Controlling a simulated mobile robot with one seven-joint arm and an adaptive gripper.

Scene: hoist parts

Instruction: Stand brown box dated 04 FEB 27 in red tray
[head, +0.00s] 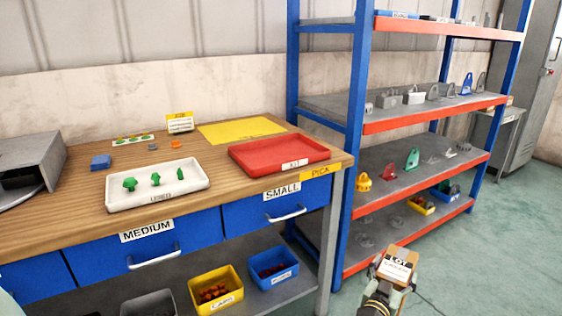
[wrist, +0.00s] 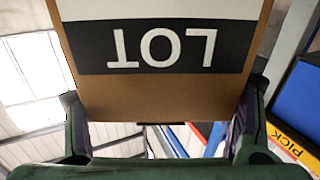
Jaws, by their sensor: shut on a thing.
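A brown box (head: 394,263) with a black LOT band and a white label is held by my gripper (head: 384,291) at the lower right of the head view, in front of the shelf rack. In the wrist view the box (wrist: 165,93) fills the upper middle, between the two fingers (wrist: 160,125), with LOT upside down. Its date is too small or cut off to read. The red tray (head: 280,154), labelled KIT, lies on the right part of the wooden bench and looks empty. The box is apart from the tray, to its lower right.
A white tray (head: 121,197) with several green parts sits left of the red tray. A yellow mat (head: 241,130), a small yellow sign (head: 180,123) and a blue block (head: 101,162) are on the bench. A blue-and-red rack (head: 358,130) stands right of the bench. Floor is clear at right.

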